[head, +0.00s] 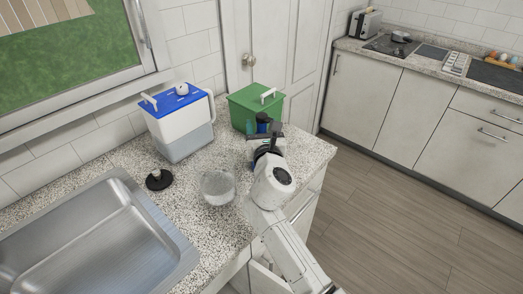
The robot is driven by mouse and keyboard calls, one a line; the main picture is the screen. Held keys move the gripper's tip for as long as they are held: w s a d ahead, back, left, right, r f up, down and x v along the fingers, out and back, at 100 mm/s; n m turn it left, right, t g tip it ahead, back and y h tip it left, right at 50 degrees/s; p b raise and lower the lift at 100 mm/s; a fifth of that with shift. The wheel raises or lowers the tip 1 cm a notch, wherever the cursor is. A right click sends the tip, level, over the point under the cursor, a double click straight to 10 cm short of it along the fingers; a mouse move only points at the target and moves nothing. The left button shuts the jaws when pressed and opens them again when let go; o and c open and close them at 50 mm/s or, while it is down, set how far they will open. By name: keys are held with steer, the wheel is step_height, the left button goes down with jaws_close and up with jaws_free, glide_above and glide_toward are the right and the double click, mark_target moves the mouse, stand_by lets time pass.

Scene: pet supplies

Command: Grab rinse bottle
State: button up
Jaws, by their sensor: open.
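My gripper (265,133) is in the middle of the head view, over the granite counter near its right end. It is open, with its black fingers pointing away from the camera. A small dark blue bottle-like thing (262,118) stands just beyond the fingers, in front of the green box. A teal thing (250,127) shows just left of it. One of these may be the rinse bottle, but I cannot tell which. The gripper hides their lower parts, and I cannot tell whether it touches them.
A green box with a white handle (243,108) stands behind the gripper. A white container with a blue lid (165,130) is left of it. A clear bowl (217,188), a black round-based thing (159,181) and a steel sink (80,240) are nearer. Bare counter (195,165) lies between.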

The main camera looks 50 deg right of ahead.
steer(key=shift+w+d, duration=0.25)
jaws_close()
stand_by(0.4)
stand_by(0.9)
steer(key=shift+r, duration=0.1)
